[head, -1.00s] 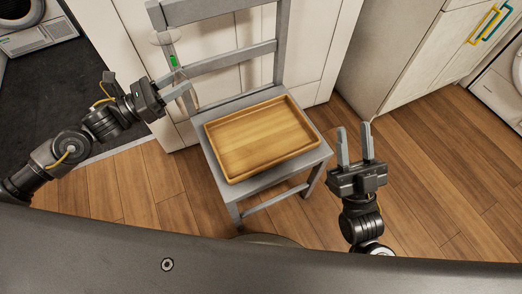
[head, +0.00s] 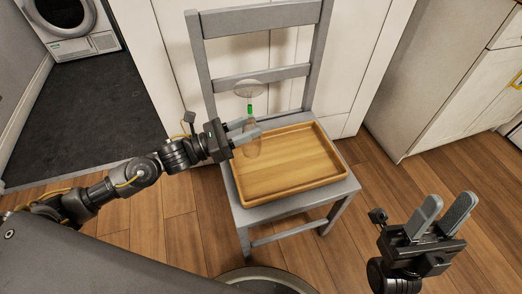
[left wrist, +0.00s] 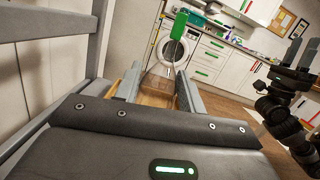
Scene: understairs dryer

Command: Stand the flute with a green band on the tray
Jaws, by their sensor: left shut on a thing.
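The clear flute (head: 251,147) has a green band on its stem. My left gripper (head: 256,132) is shut on its bowl. The flute looks upside down: its wide foot is at the top, the green band below it and the bowl lowest. The bowl overlaps the back left part of the wooden tray (head: 290,193) in the head view; I cannot tell whether it touches. The left wrist view shows the green band (left wrist: 180,22) above the fingers. My right gripper (head: 449,213) is open and empty, right of the chair.
The tray lies on the seat of a grey chair (head: 262,17), whose backrest rises just behind the flute. White panels stand behind the chair. A cabinet (head: 440,90) is at right and a white dryer (head: 75,25) at far left. The tray looks empty apart from the flute above its edge.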

